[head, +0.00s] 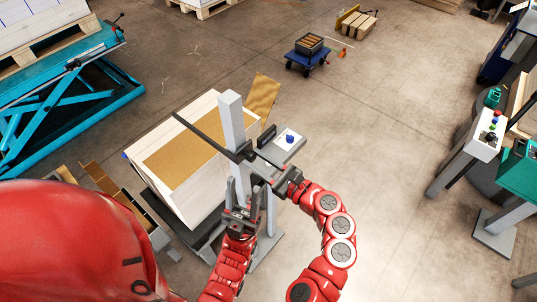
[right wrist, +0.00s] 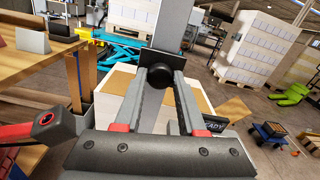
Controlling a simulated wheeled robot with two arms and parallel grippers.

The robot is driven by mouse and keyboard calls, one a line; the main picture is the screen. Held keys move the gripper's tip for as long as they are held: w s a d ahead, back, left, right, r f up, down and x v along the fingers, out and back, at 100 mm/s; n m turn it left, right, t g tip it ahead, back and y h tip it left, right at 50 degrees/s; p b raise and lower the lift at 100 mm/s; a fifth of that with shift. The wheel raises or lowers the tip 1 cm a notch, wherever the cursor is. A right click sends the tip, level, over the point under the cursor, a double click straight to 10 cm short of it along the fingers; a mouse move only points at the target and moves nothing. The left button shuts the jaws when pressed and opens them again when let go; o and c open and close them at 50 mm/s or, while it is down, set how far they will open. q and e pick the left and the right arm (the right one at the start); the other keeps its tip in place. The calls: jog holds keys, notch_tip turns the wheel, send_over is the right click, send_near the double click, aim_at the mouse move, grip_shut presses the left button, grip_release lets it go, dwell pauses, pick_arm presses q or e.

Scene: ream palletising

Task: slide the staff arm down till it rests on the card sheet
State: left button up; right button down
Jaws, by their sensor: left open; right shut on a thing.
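The grey staff post (head: 231,115) stands upright at the near side of a white ream stack (head: 205,108). The dark staff arm (head: 205,136) reaches from the post out over the brown card sheet (head: 180,158) on the stack; I cannot tell the gap between them. My right gripper (head: 257,165) is shut at the arm's post end. In the right wrist view its fingers (right wrist: 166,75) close on a round black knob (right wrist: 168,40) in front of the post (right wrist: 150,18). My left gripper (head: 241,202) is open at the post, lower down; contact is unclear.
A control box (head: 284,146) with a blue button stands right of the post. A brown board (head: 262,97) leans behind the stack. A teal lift table (head: 75,110) is at left, a blue cart (head: 307,53) farther back.

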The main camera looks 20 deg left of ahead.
jog(key=b, duration=1.2)
send_near(247, 186)
jog(key=x, duration=0.4)
jog(key=shift+a+f, duration=0.1)
jog(key=shift+a, duration=0.15)
jog(key=c, duration=0.5)
grip_release()
jog(key=v, duration=1.7)
jog(key=shift+d+b, duration=0.2)
jog(key=shift+b, duration=0.15)
